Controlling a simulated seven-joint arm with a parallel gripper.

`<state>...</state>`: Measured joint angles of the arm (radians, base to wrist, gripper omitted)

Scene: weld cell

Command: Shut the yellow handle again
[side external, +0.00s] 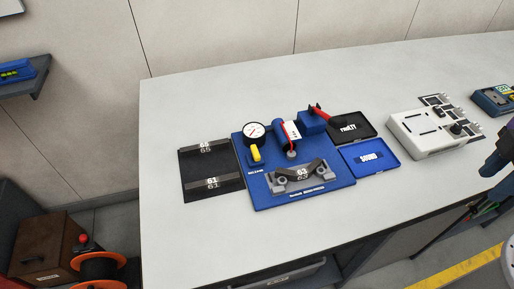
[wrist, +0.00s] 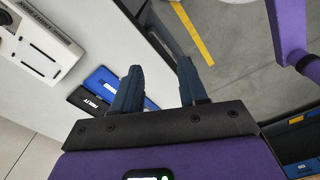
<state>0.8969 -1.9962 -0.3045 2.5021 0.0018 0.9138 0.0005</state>
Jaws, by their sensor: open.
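The yellow handle (side external: 255,153) sits on the left side of the blue fixture (side external: 323,188), below a round white dial (side external: 254,130). It looks short and near upright; its exact angle is too small to tell. A grey V-shaped part marked 63 (side external: 302,172) lies in the front of the fixture. My gripper (side external: 488,170) is at the right edge of the side view, partly cut off and far from the handle. In the wrist view my gripper (wrist: 158,75) has its two dark blue fingers apart with nothing between them. The handle is not in the wrist view.
A black tray (side external: 352,127) and a blue tray marked SOUND (side external: 368,157) adjoin the fixture's right side. A red lever (side external: 318,111) stands at its back. A dark mat (side external: 209,188) with marked parts lies left. A white device (side external: 426,136) stands right. The front table strip is clear.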

